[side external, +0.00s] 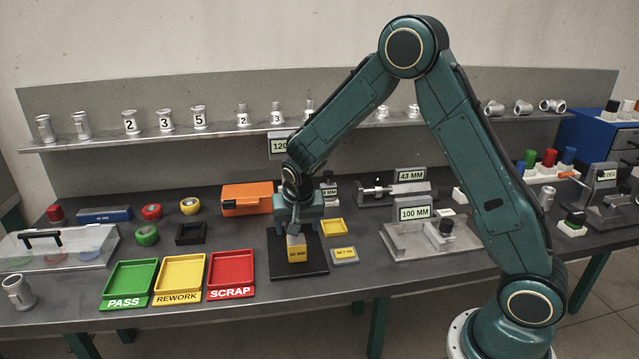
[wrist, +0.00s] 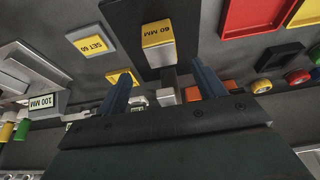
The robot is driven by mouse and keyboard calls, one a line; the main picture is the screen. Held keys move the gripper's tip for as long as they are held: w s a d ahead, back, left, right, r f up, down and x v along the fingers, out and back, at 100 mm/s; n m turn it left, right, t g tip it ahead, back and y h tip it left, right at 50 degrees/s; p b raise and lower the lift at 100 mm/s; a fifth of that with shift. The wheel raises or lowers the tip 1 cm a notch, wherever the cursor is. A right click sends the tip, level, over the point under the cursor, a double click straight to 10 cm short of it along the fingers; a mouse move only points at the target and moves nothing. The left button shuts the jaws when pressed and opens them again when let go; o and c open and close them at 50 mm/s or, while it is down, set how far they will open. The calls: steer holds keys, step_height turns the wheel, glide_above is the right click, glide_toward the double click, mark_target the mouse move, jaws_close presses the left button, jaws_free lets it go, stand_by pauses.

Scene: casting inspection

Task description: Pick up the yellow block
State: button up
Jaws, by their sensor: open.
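The yellow block (side external: 297,254), marked in MM, stands on a black plate (side external: 315,267) in the middle of the table. In the wrist view the yellow block (wrist: 158,34) shows its yellow labelled face and a pale grey side, ahead of and between the lines of my two fingers. My gripper (side external: 295,226) points down just above the block in the side view. In the wrist view my gripper (wrist: 162,73) has its fingers apart, with nothing held between them. I cannot tell whether a finger touches the block.
Green (side external: 130,279), yellow (side external: 180,276) and red (side external: 231,270) trays are at left. A gauge marked 100 MM (side external: 415,213) stands right. An orange box (side external: 247,198) is behind.

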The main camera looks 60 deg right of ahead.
mark_target(296, 239)
steer(key=shift+x, duration=2.25)
steer(key=shift+w+a, duration=0.1)
steer(key=shift+a, duration=0.05)
jaws_close()
steer(key=shift+r, duration=0.15)
steer(key=shift+r, duration=0.45)
step_height(296, 239, up, 3)
steer(key=shift+a+f, duration=0.1)
steer(key=shift+f, duration=0.1)
steer(key=s+a, duration=1.2)
steer(key=shift+s+a+f, duration=0.15)
steer(key=shift+s+a, duration=0.1)
steer(key=shift+s, duration=0.15)
